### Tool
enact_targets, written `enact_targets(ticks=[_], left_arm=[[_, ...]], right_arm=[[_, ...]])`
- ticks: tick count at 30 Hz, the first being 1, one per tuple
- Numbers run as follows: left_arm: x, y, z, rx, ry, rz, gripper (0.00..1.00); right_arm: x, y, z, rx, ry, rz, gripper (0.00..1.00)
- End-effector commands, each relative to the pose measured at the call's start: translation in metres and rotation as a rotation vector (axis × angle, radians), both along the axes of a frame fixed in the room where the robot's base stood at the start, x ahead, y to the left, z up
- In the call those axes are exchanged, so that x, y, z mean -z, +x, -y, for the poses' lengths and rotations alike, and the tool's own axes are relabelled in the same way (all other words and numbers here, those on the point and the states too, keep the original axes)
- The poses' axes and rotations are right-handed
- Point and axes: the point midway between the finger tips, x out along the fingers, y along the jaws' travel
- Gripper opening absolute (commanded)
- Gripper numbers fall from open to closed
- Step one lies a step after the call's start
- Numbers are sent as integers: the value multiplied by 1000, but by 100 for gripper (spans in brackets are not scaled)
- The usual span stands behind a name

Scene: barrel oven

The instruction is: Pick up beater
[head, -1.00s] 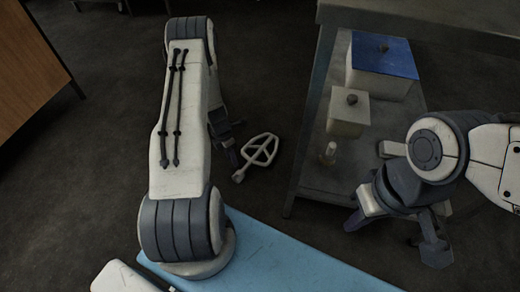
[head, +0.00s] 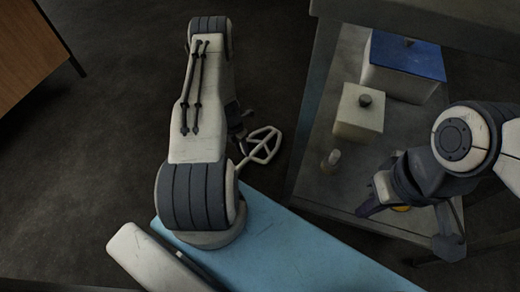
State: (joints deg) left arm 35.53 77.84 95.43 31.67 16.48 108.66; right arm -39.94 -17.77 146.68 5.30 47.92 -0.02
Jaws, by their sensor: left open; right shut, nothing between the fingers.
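The beater (head: 263,146), a pale looped whisk head with a short handle, appears to lie on the dark floor left of the shelf unit. Its handle end points toward my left arm and is partly hidden by it. My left gripper (head: 241,128) is open, just left of the beater's head and mostly hidden behind my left arm. I cannot tell whether it touches the beater. My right gripper (head: 408,224) is shut and empty, over the shelf unit's near right part, well right of the beater.
A metal shelf unit (head: 322,178) stands at right. It holds a blue-lidded box (head: 403,75), a cream lidded jar (head: 359,115), a small bottle (head: 331,160) and a partly hidden yellow item (head: 401,208). A wooden cabinet (head: 30,50) is far left. Floor between is clear.

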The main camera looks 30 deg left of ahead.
Motion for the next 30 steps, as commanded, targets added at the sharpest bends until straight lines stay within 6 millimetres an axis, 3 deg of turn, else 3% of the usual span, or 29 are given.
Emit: enact_targets(ticks=[5, 15, 24, 28, 30], left_arm=[[12, 0, 2, 3, 1, 2, 42], [53, -5, 13, 6, 1, 1, 42], [55, -5, 14, 6, 2, 2, 42], [55, -5, 14, 6, 1, 1, 0], [55, -5, 14, 6, 1, 1, 0]], right_arm=[[10, 0, 0, 0, 0, 0, 0], [49, 0, 0, 0, 0, 0, 0], [50, 0, 0, 0, 0, 0, 0], [50, 0, 0, 0, 0, 0, 0], [50, 0, 0, 0, 0, 0, 0]])
